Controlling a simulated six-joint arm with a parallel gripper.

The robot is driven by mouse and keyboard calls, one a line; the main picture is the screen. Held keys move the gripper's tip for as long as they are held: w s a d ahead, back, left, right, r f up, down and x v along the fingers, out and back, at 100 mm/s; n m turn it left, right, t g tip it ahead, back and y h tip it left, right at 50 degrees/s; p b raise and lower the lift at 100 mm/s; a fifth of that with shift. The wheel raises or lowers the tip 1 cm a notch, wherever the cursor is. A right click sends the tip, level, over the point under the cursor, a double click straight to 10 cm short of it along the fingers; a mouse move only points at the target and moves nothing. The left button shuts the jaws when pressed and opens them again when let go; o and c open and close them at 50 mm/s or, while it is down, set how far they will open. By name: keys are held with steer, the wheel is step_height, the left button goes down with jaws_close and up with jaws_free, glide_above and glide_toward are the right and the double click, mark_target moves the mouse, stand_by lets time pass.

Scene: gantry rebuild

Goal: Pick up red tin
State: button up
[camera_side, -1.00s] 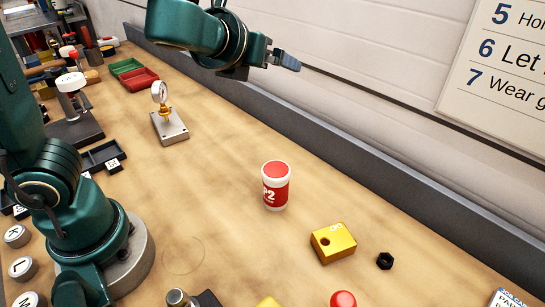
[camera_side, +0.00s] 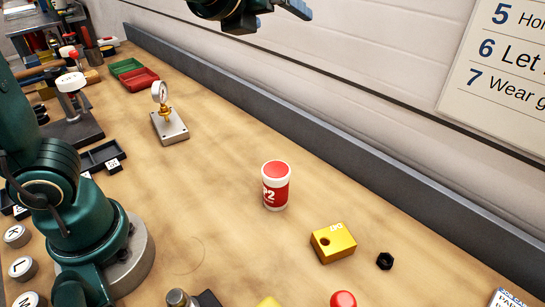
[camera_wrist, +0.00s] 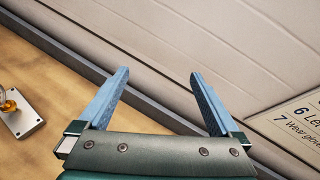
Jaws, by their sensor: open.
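The red tin (camera_side: 275,186) is a small red and white cylinder with a red top and a white "2" on its side. It stands upright on the wooden bench (camera_side: 225,140) in the side view, with bare wood around it. My gripper (camera_side: 300,8) is at the top edge of the side view, high above the bench and well away from the tin. In the wrist view my gripper (camera_wrist: 158,85) shows two blue fingers spread wide with nothing between them. The tin is not in the wrist view.
A gauge on a metal block (camera_side: 169,123) stands left of the tin. A yellow block (camera_side: 333,242) and a black nut (camera_side: 385,261) lie to its lower right. A red knob (camera_side: 343,299) is at the front edge. A grey rail (camera_side: 330,137) runs along the wall.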

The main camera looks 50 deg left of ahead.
steer(key=w+d+r+n+t+h, duration=0.1)
steer(key=w+r+n+t+h, duration=0.25)
steer(key=n, duration=0.35)
steer(key=n+g+h, duration=0.8)
steer(key=n+h, duration=0.3)
steer(key=n, duration=0.2)
glide_above(268, 169)
step_height(268, 169, down, 5)
steer(key=shift+t, duration=0.25)
steer(key=f, duration=2.1)
steer(key=shift+s+a, duration=0.15)
steer(key=shift+a, duration=0.1)
steer(key=shift+f, duration=0.45)
steer(key=shift+d+f, duration=0.1)
steer(key=shift+d, duration=0.1)
steer(key=shift+x, duration=2.4)
steer(key=shift+a, duration=0.1)
